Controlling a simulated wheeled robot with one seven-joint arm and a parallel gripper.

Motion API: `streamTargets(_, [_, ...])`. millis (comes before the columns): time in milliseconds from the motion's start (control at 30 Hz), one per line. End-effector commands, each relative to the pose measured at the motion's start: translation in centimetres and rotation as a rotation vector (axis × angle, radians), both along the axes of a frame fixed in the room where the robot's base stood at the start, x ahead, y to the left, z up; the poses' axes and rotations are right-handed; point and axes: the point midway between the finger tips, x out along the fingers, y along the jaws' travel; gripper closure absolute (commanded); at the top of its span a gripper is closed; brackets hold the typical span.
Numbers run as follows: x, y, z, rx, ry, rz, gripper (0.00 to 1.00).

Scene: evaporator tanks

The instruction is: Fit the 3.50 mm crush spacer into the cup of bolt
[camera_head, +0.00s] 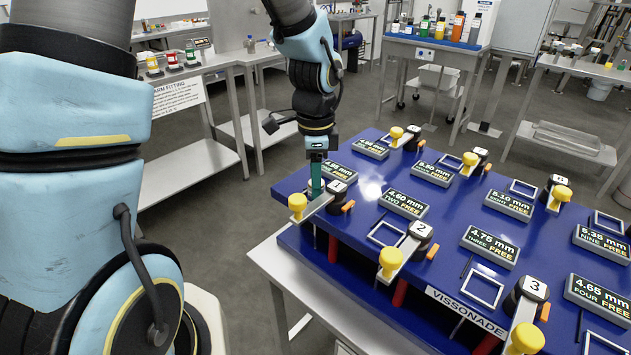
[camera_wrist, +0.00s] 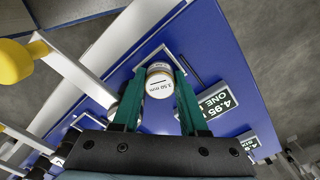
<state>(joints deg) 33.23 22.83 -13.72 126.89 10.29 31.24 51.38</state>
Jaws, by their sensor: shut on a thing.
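My gripper (camera_head: 316,187) points down at the near left corner of the blue board, beside the station marked 1. In the wrist view its green fingers (camera_wrist: 160,76) are shut on a pale round spacer (camera_wrist: 158,88) whose face reads 3.50 mm. A square metal frame (camera_wrist: 146,55) shows just behind the spacer; I cannot tell whether they touch. In the head view the fingers hide the spacer. Numbered black knobs (camera_head: 421,231) with yellow-handled metal bars stand at the stations. No part is marked as a bolt, and I cannot make out its cup.
The blue board (camera_head: 372,190) holds several label plates, such as 4.50 mm TWO FREE (camera_head: 404,204), and square frames (camera_head: 389,232). A yellow knob (camera_head: 297,205) stands close to my fingers. Side tables (camera_head: 205,160) and a bottle table (camera_head: 435,42) stand behind, with open floor between.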

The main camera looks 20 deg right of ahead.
Motion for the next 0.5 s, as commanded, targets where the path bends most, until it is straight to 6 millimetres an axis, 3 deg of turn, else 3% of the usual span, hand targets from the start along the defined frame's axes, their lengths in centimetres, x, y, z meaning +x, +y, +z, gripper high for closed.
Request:
streamTargets(67, [0.0, 0.0, -0.34, 0.0, 0.001, 0.0, 1.0])
streamTargets(100, [0.0, 0.0, -0.22, 0.0, 0.0, 0.0, 0.53])
streamTargets(333, [0.0, 0.0, -0.2, 0.0, 0.0, 0.0, 0.27])
streamTargets(500, [0.01, 0.0, -0.19, 0.0, 0.0, 0.0, 0.27])
